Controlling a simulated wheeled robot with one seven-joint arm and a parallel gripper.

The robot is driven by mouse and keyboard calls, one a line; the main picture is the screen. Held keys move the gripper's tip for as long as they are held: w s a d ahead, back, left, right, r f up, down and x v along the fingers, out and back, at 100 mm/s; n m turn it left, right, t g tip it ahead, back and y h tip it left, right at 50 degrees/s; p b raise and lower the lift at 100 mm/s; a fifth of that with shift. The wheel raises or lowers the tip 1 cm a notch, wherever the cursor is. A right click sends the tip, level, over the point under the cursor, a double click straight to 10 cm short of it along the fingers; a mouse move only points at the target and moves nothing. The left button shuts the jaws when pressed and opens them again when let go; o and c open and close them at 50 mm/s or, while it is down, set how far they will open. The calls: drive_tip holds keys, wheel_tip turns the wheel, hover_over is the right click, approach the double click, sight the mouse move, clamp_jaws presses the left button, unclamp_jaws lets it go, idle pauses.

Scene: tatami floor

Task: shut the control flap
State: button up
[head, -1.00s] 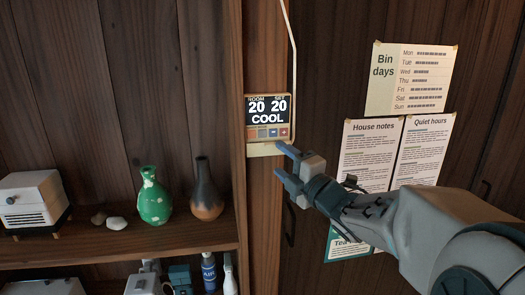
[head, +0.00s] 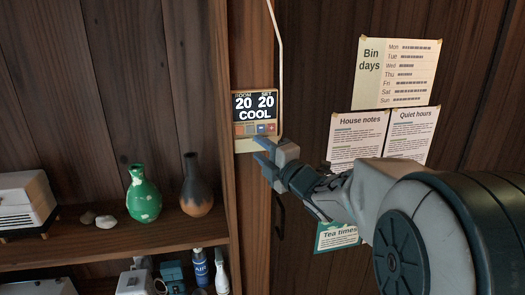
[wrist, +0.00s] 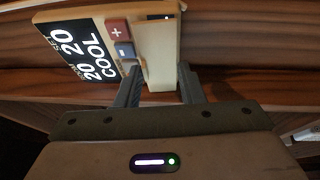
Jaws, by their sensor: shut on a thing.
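The wall control panel (head: 255,106) is on the wooden post in the head view. Its dark display reads ROOM 20, SET 20 and COOL, and a row of small buttons (head: 256,129) shows uncovered below it. The cream control flap (head: 244,146) stands open at the panel's bottom edge. In the wrist view the flap (wrist: 157,55) lies between the two fingers, beside the red plus and blue minus buttons (wrist: 120,40). My gripper (head: 260,150) is shut on the flap; in the wrist view the gripper (wrist: 160,84) covers part of it.
A shelf (head: 110,245) on the left holds a green vase (head: 144,195), a dark-and-orange vase (head: 196,190) and a white box (head: 25,200). Paper notices (head: 395,75) hang on the wall at right. A pale cable (head: 278,50) runs down to the panel.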

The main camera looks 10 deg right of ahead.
drive_tip(key=shift+w+r+m+g+h+p, duration=0.1)
drive_tip(key=shift+r+m+g+h+p, duration=0.2)
drive_tip(key=shift+g+p, duration=0.55)
drive_tip(key=shift+f+t, duration=0.1)
drive_tip(key=shift+t, duration=0.15)
drive_tip(key=o, duration=1)
drive_tip(key=b+v, duration=0.2)
drive_tip(key=v, duration=1.2)
drive_tip(key=shift+a, duration=0.1)
